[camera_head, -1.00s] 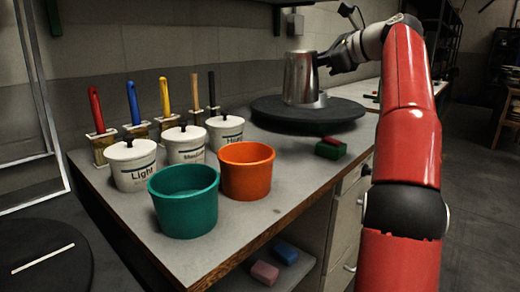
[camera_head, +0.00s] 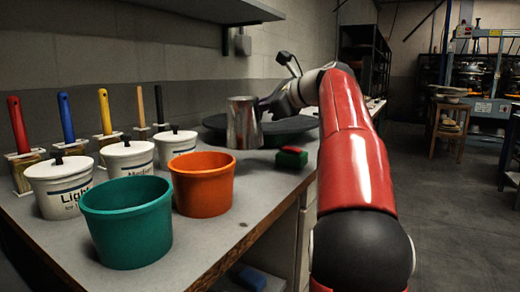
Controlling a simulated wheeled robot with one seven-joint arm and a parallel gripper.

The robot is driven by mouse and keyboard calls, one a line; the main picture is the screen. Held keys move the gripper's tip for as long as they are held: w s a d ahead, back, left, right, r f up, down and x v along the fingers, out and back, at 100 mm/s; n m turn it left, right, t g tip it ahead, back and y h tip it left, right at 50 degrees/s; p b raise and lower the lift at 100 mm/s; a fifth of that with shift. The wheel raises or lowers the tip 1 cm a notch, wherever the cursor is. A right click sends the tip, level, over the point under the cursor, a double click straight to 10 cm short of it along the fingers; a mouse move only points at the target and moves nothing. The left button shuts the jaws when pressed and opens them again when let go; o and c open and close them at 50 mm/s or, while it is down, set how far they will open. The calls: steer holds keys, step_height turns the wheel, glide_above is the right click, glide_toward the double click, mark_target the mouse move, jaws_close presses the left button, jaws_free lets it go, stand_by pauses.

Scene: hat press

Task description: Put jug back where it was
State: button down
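The metal jug (camera_head: 243,126) is silver and stands about upright, in front of the dark round turntable (camera_head: 292,135) from this view. My gripper (camera_head: 266,106) is at the jug's right side, at its handle side, and looks shut on it. The fingertips and handle are small and partly hidden behind the jug. I cannot tell whether the jug's base touches anything.
An orange bucket (camera_head: 203,186) and a green bucket (camera_head: 126,224) stand at the worktop's front. White labelled pots (camera_head: 127,160) and upright coloured-handled brushes (camera_head: 67,118) are behind. A green and red block (camera_head: 291,158) lies right of the jug.

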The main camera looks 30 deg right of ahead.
step_height(320, 180, down, 7)
steer(key=b, duration=0.2)
steer(key=shift+b, duration=0.35)
steer(key=c, duration=1.6)
jaws_free()
steer(key=p+v, duration=0.1)
steer(key=v, duration=1.1)
steer(key=shift+r, duration=0.1)
